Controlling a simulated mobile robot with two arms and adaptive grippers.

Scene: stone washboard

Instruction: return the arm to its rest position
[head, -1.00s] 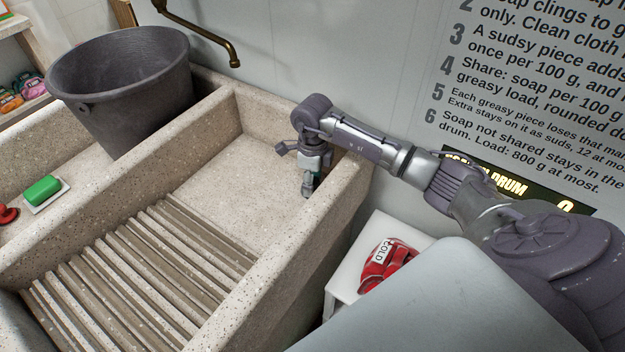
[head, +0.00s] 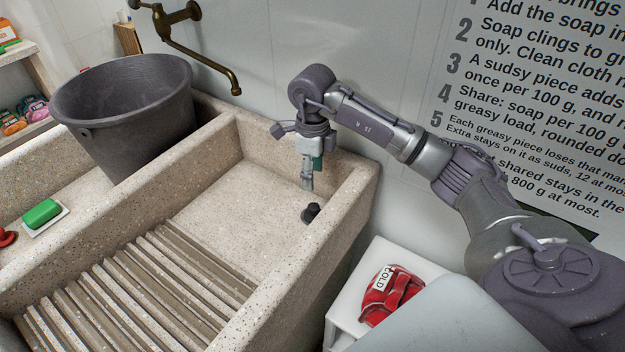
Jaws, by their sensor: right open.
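My right arm comes in from the right in the head view and reaches over the right wall of the stone basin. Its gripper (head: 307,182) points down inside the basin near the back right corner. It is open and holds nothing that I can see. A small black plug-like piece (head: 311,212) is on the basin floor just below the gripper, apart from it. My left gripper is not in view.
The stone basin (head: 262,268) has a ribbed washboard (head: 150,290). Green soap (head: 41,214) lies left.

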